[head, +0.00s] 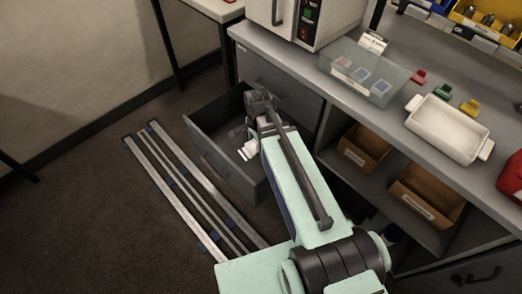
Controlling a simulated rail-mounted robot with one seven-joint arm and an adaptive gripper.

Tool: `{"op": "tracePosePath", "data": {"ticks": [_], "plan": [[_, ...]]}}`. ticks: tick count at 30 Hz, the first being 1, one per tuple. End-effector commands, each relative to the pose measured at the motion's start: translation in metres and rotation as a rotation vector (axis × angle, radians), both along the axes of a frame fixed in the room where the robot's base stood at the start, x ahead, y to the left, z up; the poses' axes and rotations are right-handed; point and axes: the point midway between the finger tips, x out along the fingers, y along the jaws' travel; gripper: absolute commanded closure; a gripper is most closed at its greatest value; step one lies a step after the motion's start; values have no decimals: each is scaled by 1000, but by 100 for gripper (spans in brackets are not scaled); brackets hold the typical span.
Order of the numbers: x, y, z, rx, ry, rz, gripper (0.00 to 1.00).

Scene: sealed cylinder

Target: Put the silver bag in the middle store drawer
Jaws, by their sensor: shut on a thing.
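The store drawer (222,172) in the grey cabinet is pulled out, below a shut drawer front (283,88). My gripper (243,140) is over the open drawer, at or inside its opening. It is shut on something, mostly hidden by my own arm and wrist. A small pale, shiny patch (249,150) shows at the gripper and looks like part of the silver bag. I cannot tell whether the bag touches the drawer floor.
Metal floor rails (190,180) run left of the drawer. The worktop above holds a clear box (358,78), a white tray (447,128), small coloured blocks and a white machine (305,20). Brown bins (425,192) sit on the shelf at right.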

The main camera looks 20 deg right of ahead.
Motion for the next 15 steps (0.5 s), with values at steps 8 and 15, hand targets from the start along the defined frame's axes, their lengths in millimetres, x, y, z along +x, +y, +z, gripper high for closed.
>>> {"op": "tracePosePath", "data": {"ticks": [8, 15], "plan": [[-11, -2, -67, 0, 1, -515, 77], [-14, -2, -92, 0, 1, -860, 77]]}}
